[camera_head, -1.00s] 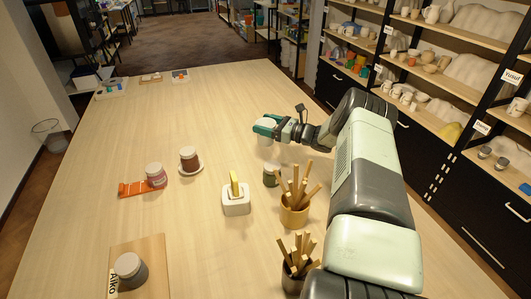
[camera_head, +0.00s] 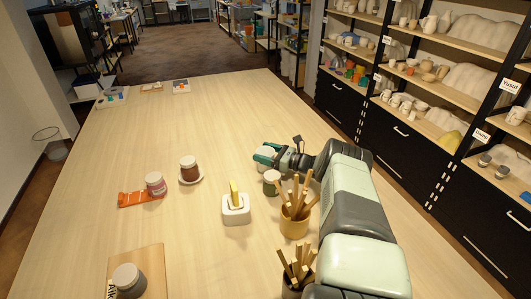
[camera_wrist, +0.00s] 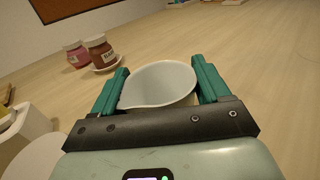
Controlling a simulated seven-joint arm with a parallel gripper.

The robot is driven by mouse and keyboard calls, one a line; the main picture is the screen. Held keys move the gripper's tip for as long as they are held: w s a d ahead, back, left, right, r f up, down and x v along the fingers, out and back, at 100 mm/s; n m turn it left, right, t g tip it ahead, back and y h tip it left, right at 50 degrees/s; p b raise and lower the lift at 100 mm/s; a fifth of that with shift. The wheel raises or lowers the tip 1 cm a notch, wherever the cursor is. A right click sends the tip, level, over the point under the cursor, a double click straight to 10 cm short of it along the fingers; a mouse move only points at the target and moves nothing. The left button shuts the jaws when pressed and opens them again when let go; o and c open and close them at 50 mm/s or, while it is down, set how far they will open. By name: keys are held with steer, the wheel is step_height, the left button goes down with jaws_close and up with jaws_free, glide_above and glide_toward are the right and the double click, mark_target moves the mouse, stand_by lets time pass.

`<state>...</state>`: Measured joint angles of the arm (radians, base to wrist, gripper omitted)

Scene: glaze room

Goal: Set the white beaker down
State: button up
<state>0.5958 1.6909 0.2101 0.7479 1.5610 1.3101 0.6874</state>
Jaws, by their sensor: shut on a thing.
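The white beaker (camera_wrist: 162,84) sits between the two green fingers of my gripper (camera_wrist: 160,85) in the wrist view, its open rim facing up and toward the camera. In the head view my gripper (camera_head: 265,153) is low over the table, just behind the green-grey jar, and shut on the beaker (camera_head: 266,151), which is mostly hidden by the fingers. Whether the beaker's base touches the table (camera_head: 215,110) cannot be told.
A green-grey jar (camera_head: 271,182) stands close in front of my gripper. A white holder (camera_head: 236,210), a yellow pot of sticks (camera_head: 294,222), a brown jar on a saucer (camera_head: 189,168) and a pink jar (camera_head: 155,184) stand nearby. The table's far middle is clear.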

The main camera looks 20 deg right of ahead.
steer(key=o, duration=1)
steer(key=shift+o, duration=0.2)
steer(key=shift+s+d+r, duration=0.15)
steer(key=shift+r, duration=0.05)
steer(key=v, duration=1.1)
steer(key=shift+s+d, duration=0.2)
steer(key=shift+s, duration=0.05)
